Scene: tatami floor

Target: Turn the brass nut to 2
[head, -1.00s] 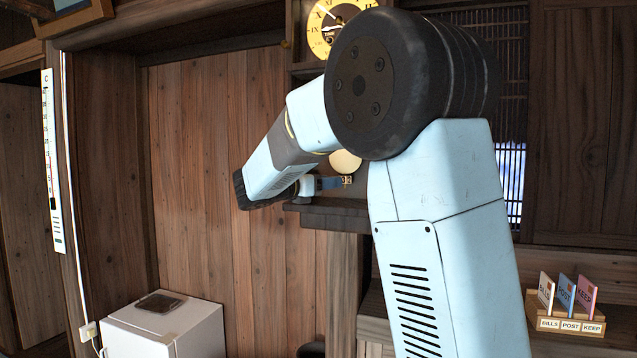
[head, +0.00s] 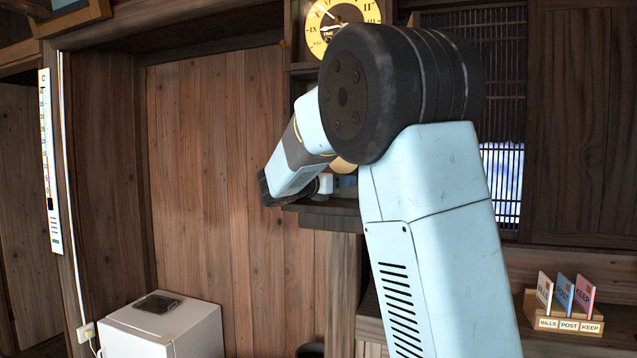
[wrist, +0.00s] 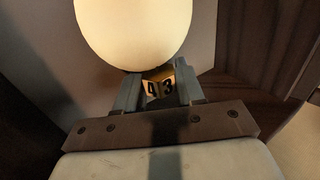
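The brass nut (wrist: 160,86) shows in the wrist view, with a face marked 4 on the left and a face marked 3 on the right. An edge between these faces points toward the camera. My gripper (wrist: 159,80) has one grey finger on each side of the nut. The fingers look open around it; whether either touches it is hard to tell. In the head view my arm covers the nut and most of the gripper, near the small dark shelf (head: 330,212).
A pale rounded globe (wrist: 135,28) sits just above the nut, close to the fingertips. A yellow clock (head: 340,22) hangs above. A white cabinet (head: 165,325) stands lower left. A letter rack (head: 566,322) stands at right. A wooden wall (head: 215,180) lies behind.

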